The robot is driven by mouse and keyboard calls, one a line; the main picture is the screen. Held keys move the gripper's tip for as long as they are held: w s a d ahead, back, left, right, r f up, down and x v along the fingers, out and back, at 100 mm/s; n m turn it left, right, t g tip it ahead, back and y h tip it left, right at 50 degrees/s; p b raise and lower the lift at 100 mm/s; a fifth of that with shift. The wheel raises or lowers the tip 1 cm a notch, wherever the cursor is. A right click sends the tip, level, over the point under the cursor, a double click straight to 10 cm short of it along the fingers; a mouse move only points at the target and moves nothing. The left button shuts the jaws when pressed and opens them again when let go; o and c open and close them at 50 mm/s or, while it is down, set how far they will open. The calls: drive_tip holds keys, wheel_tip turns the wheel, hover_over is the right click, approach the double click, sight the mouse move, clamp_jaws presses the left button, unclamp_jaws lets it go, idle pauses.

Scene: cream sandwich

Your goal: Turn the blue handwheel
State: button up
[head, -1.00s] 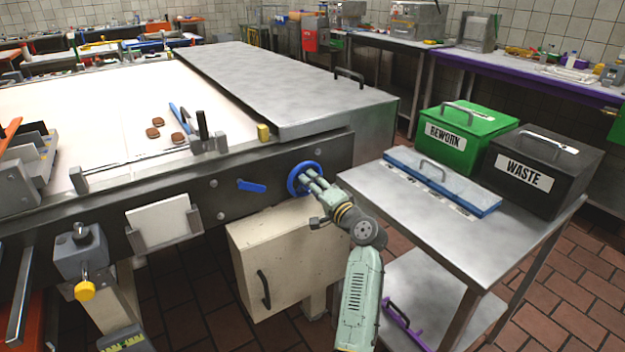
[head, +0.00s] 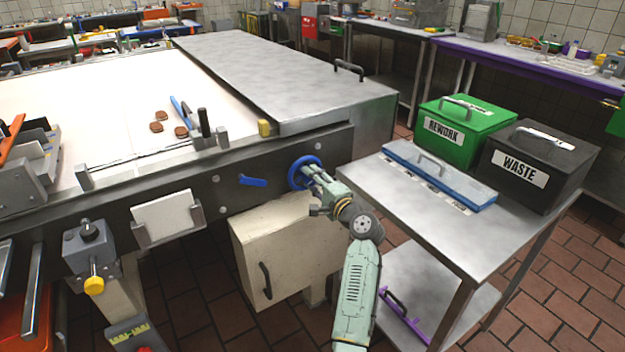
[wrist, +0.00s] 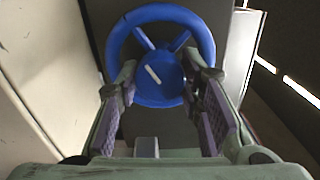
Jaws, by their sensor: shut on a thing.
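The blue handwheel (head: 303,172) is mounted on the dark side rail of the conveyor table. In the wrist view the handwheel (wrist: 160,22) faces me, with its spokes, hub and a short white mark on the hub. My gripper (head: 316,179) is at the wheel, reaching in from the lower right. In the wrist view its two purple-padded fingers (wrist: 160,95) stand on either side of the hub, shut on the wheel. The exact contact at the fingertips is partly hidden.
A blue lever (head: 252,181) is on the rail left of the wheel. A cream cabinet (head: 285,250) hangs below.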

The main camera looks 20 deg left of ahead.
drive_tip(key=o, duration=1.2)
drive_tip(key=shift+c, duration=0.2)
drive_tip(key=v, duration=1.2)
